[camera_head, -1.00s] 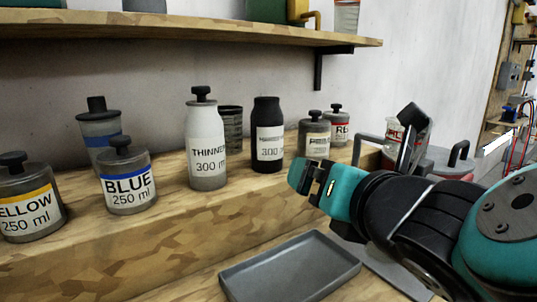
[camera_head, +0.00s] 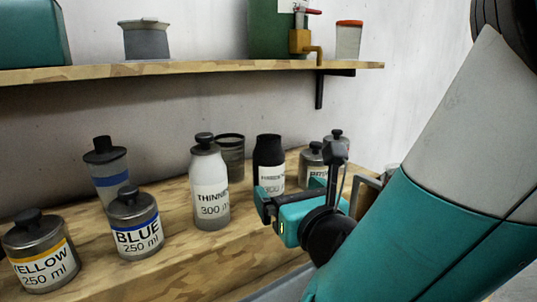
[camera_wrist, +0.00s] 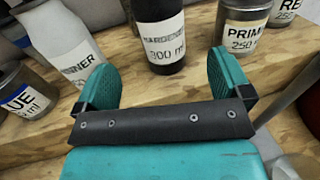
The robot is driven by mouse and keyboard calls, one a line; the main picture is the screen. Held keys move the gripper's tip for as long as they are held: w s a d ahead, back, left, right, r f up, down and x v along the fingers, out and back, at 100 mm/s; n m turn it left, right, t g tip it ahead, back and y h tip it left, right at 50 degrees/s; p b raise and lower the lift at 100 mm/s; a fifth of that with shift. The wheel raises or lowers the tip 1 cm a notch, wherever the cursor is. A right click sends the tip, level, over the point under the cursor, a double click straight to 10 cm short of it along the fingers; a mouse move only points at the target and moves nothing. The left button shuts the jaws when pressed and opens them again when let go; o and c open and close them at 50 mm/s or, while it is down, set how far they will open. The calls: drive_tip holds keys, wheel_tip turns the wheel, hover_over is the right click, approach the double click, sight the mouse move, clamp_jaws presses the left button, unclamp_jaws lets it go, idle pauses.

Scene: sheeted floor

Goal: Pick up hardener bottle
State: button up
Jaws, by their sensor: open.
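The hardener bottle (camera_head: 268,160) is black with a white label and stands upright on the wooden ledge, right of the white thinner bottle (camera_head: 209,182). In the head view my gripper (camera_head: 292,198) is in front of it and covers its lower right part. In the wrist view the hardener bottle (camera_wrist: 158,35) stands ahead of my gripper (camera_wrist: 165,80), roughly centred between the two teal fingers, its top cut off by the frame. The fingers are apart with nothing between them, and a strip of bare wood shows between them and the bottle.
A primer can (camera_head: 313,168) stands close on the right of the hardener bottle, and a dark ribbed cup (camera_head: 231,157) behind left. Blue (camera_head: 134,224) and yellow (camera_head: 40,252) cans stand further left. A wooden shelf (camera_head: 180,76) hangs above.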

sight(275, 173)
drive_tip(key=p+x, duration=0.1)
drive_tip(key=x, duration=0.3)
drive_tip(key=shift+w+a+p, duration=0.15)
drive_tip(key=shift+w+p, duration=0.15)
drive_tip(key=shift+w, duration=0.1)
drive_tip(key=p+x, duration=0.2)
drive_tip(key=x, duration=0.1)
drive_tip(key=p+x, duration=0.1)
drive_tip(key=shift+w+r, duration=0.15)
drive_tip(key=shift+r, duration=0.15)
drive_tip(key=shift+w+a+f, duration=0.15)
drive_tip(key=shift+w+a, duration=0.05)
drive_tip(key=shift+w, duration=0.2)
drive_tip(key=c, duration=1.4)
wheel_tip(275, 173, up, 19)
drive_tip(key=p, duration=0.6)
drive_tip(key=shift+f, duration=0.1)
drive_tip(key=shift+r, duration=0.65)
